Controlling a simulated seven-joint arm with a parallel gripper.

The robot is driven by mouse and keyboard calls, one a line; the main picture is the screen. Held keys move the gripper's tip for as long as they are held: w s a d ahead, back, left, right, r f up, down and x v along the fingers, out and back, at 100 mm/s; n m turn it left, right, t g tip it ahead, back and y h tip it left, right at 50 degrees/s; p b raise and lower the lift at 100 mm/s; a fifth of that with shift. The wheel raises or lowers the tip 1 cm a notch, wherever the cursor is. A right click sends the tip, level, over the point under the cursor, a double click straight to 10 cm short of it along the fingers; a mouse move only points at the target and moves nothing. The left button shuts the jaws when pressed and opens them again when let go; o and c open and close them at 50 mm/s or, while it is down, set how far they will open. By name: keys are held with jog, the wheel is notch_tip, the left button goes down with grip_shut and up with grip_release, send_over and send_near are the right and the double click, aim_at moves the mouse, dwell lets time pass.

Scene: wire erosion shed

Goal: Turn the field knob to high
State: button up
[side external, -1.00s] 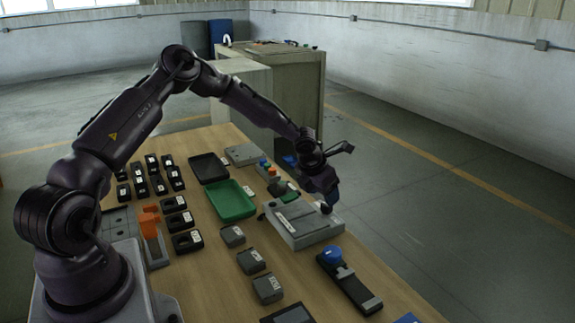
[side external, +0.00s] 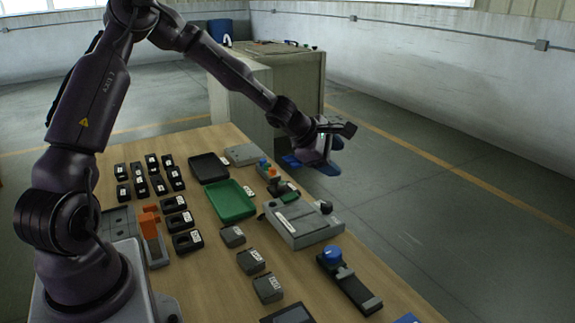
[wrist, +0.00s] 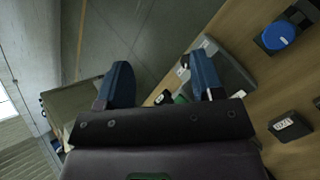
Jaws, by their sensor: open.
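A grey control box (side external: 300,228) stands near the table's far right edge, with a white label strip and a round black knob (side external: 325,207) at its right end. A blue round knob (side external: 332,255) sits on a dark strip nearer the camera. The labels are too small to read, so I cannot tell which knob is the field knob or its setting. My gripper (side external: 316,164) is open and empty, raised above and behind the grey box, touching nothing. In the wrist view its blue fingers are wide apart, and the grey box (wrist: 232,72) is partly behind the right finger.
A green tray (side external: 232,212) and a black tray (side external: 208,170) lie left of the box. Several small labelled black blocks and an orange-topped fixture (side external: 150,222) stand further left. Grey blocks (side external: 251,261) line the middle. The air around my gripper is clear.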

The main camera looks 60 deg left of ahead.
jog(key=s+d+r+m+g+h, duration=0.1)
jog(key=s+d+r+m+g, duration=0.1)
jog(key=s+d+m, duration=0.3)
jog(key=s+d+r+m+g, duration=0.2)
jog(key=s+d+r+m, duration=0.2)
jog(key=s+m, duration=0.7)
jog(key=m, duration=0.2)
jog(key=shift+s+d+r+m+g+h, duration=0.4)
jog(key=s+r+m+y, duration=0.1)
jog(key=s+r+m, duration=0.2)
jog(key=s, duration=0.4)
jog(key=s+r+m+t+y, duration=0.1)
jog(key=s+r+m, duration=0.2)
jog(key=s, duration=0.3)
jog(key=shift+s+d+r+m+y, duration=0.15)
jog(key=shift+s+r+m+y, duration=0.25)
jog(key=shift+r, duration=0.35)
